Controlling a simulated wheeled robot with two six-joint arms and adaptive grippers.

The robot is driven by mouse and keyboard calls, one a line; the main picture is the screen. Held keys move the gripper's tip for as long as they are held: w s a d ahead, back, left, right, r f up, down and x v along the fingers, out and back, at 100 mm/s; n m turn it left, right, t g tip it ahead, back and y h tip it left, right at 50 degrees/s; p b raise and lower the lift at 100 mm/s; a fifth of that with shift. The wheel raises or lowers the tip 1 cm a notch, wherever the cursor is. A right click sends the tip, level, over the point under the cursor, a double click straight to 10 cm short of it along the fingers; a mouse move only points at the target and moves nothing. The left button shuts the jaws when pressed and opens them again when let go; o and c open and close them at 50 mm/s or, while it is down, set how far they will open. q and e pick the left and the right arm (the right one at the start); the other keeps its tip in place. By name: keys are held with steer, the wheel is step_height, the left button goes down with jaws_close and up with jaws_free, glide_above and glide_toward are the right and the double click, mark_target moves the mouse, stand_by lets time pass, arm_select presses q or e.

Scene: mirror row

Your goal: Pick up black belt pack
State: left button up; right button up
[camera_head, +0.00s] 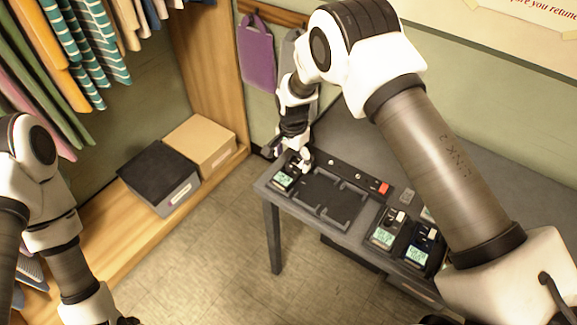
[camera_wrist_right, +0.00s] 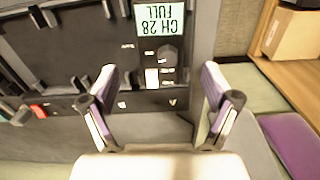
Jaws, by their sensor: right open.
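A black belt pack (camera_head: 284,179) with a lit display sits at the left end of the grey table's charging tray. In the right wrist view the pack (camera_wrist_right: 166,52) shows its display, reading CH 28 FULL upside down, with a round knob and a white switch. My right gripper (camera_head: 290,155) is at that end of the table, close to the pack. Its two fingers are apart, with the knob end of the pack between and beyond the tips (camera_wrist_right: 160,80). No grip on it shows. My left arm enters at the left edge; its gripper is out of frame.
Other packs with lit displays (camera_head: 386,230) stand farther right on the table (camera_head: 271,190). An empty tray recess (camera_head: 330,200) lies between. A red button (camera_head: 383,188) is on the back strip. A purple bag (camera_head: 257,50) hangs behind. Boxes (camera_head: 203,140) sit on the wooden shelf at left.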

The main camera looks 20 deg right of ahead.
mark_target(291, 168)
steer(key=shift+s+a+f+p, duration=0.2)
steer(key=shift+f+p, duration=0.25)
steer(key=shift+f, duration=0.2)
steer(key=shift+s+a+f+p, duration=0.1)
steer(key=shift+s+f+p, duration=0.1)
steer(key=shift+f+p, duration=0.3)
steer(key=f, duration=0.1)
steer(key=w+f, duration=0.1)
steer(key=shift+d+f, duration=0.1)
steer(key=shift+f, duration=0.25)
steer(key=shift+s+r, duration=0.15)
steer(key=shift+s, duration=0.05)
steer(key=c, duration=1.4)
steer(key=shift+o, duration=0.2)
